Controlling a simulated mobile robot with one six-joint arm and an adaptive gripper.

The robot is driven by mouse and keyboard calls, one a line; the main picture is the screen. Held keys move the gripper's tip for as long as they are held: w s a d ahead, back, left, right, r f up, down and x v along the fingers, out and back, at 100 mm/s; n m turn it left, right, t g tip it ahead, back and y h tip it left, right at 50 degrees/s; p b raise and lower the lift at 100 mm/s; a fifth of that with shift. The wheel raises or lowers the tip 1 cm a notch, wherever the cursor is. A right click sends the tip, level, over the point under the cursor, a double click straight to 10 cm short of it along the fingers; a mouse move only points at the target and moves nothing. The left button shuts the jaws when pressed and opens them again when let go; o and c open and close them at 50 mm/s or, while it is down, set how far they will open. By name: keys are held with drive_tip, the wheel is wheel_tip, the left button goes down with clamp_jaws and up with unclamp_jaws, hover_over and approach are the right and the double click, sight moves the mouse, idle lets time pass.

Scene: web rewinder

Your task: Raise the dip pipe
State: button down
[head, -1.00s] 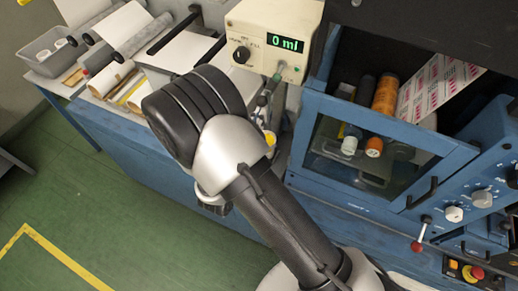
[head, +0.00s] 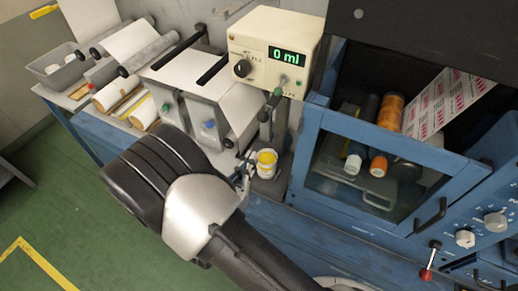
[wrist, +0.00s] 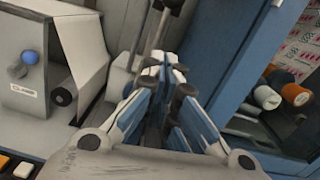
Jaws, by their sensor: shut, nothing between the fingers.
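The dosing unit (head: 272,48) is a cream box whose display reads "0 ml". A dark upright part that looks like the dip pipe (head: 265,118) hangs below its front, above a small white cup (head: 266,166) with yellow in it. I cannot make out the pipe's lower end. My gripper (head: 243,168) is just left of the cup, partly hidden by my arm. In the wrist view its fingers (wrist: 165,68) are shut together and empty. Dark and grey upright rods (wrist: 155,35) show just beyond the fingertips; I cannot tell whether they touch.
Grey housings with a green and a blue knob (head: 208,125) stand left of the cup. A blue-framed glass window (head: 365,190) with rolls behind it is on the right. Paper rolls (head: 118,92) and a grey bin (head: 62,68) lie far left. Green floor is open at lower left.

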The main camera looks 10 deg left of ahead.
drive_tip(key=v, duration=0.4)
drive_tip(key=shift+d, duration=0.1)
idle(0.4)
drive_tip(key=d+r+m+g+h, duration=0.1)
drive_tip(key=d+m+g+h, duration=0.1)
drive_tip(key=d, duration=0.2)
drive_tip(key=d+r+m+g+h+b, duration=0.1)
drive_tip(key=d+r+m+g+h, duration=0.1)
drive_tip(key=d+m, duration=0.1)
drive_tip(key=w+d+r+m+g+h, duration=0.1)
drive_tip(key=d+r+m+g+h, duration=0.1)
drive_tip(key=d+m, duration=0.1)
drive_tip(key=shift+d+b, duration=0.4)
drive_tip(key=shift+d, duration=0.4)
drive_tip(key=s+d+r+m+g+y+b, duration=0.2)
drive_tip(key=s+d+m+g+b, duration=0.1)
drive_tip(key=s+d+m+g, duration=0.95)
drive_tip(key=s+m+t+y+b, duration=0.1)
drive_tip(key=m+y, duration=0.2)
drive_tip(key=m, duration=0.1)
drive_tip(key=s+r+m+t+y+b, duration=0.1)
drive_tip(key=m+t+y, duration=0.1)
drive_tip(key=m+y, duration=0.1)
drive_tip(key=s+a+r+m+t+y+b, duration=0.1)
drive_tip(key=m+t+y, duration=0.1)
drive_tip(key=m+y, duration=0.2)
drive_tip(key=shift+s+a+r+m+b, duration=0.15)
drive_tip(key=shift+s+m+b, duration=0.25)
drive_tip(key=shift+m, duration=0.55)
